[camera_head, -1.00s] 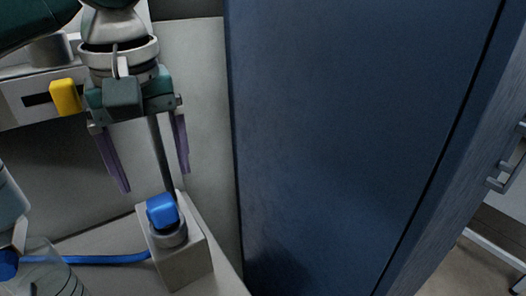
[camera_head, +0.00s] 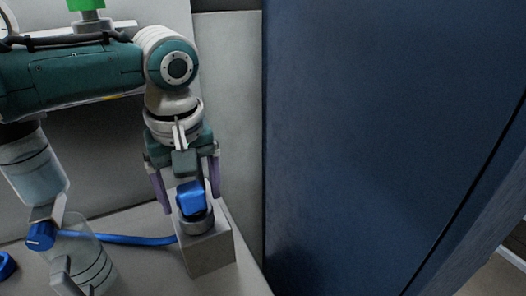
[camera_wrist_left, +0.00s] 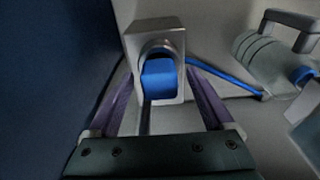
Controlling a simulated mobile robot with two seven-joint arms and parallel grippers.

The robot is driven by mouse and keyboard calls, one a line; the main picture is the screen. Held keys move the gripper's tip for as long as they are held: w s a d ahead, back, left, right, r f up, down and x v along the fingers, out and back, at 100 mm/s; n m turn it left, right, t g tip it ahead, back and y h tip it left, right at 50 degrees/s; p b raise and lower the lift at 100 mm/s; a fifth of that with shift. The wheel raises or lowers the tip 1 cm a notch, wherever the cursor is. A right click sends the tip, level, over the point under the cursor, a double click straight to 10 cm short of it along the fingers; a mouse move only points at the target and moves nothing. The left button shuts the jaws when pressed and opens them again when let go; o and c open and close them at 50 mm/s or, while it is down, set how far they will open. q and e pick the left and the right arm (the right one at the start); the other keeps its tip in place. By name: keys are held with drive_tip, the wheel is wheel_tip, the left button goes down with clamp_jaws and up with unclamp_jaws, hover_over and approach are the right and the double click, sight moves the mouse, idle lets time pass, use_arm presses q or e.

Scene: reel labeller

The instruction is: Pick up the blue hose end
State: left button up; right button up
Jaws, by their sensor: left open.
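The blue hose end (camera_head: 191,198) is a blue block seated in a grey ring on top of a grey box-shaped holder (camera_head: 212,255). A blue hose (camera_head: 125,240) runs from the holder to the left. My left gripper (camera_head: 188,196) is open, with one purple finger on each side of the hose end. In the left wrist view the blue hose end (camera_wrist_left: 158,80) lies between the two spread fingers, with a gap to each. My right gripper is not in view.
A clear container (camera_head: 88,262) with a blue fitting (camera_head: 40,236) stands left of the holder. A tall dark blue cabinet (camera_head: 370,130) rises close on the right. The pale surface between container and holder holds only the hose.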

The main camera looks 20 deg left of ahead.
use_arm(q)
clamp_jaws()
idle(0.6)
